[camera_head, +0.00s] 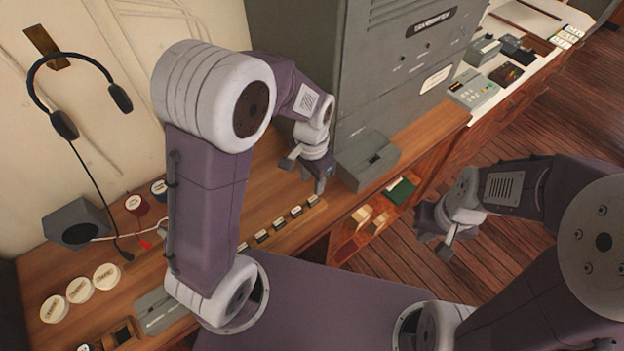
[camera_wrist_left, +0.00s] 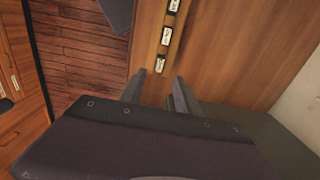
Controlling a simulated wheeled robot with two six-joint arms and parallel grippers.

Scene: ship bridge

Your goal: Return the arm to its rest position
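My left gripper (camera_head: 305,174) is above the wooden desk (camera_head: 265,185), just left of a small grey box. Its fingers are apart with nothing between them. In the left wrist view my left gripper (camera_wrist_left: 159,92) also shows two separated fingers, with the bare desk and a row of small labelled blocks (camera_wrist_left: 165,35) beyond them. My right gripper (camera_head: 434,246) hangs over the plank floor at the right. Its fingers look apart and empty.
A grey cabinet (camera_head: 365,60) rises behind my left gripper, with the small grey box (camera_head: 368,160) at its foot. A headset (camera_head: 65,122) hangs on the wall. Round labelled discs (camera_head: 80,290) lie at the left. Open shelves (camera_head: 385,215) are below the desk edge. The floor (camera_head: 520,130) is clear.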

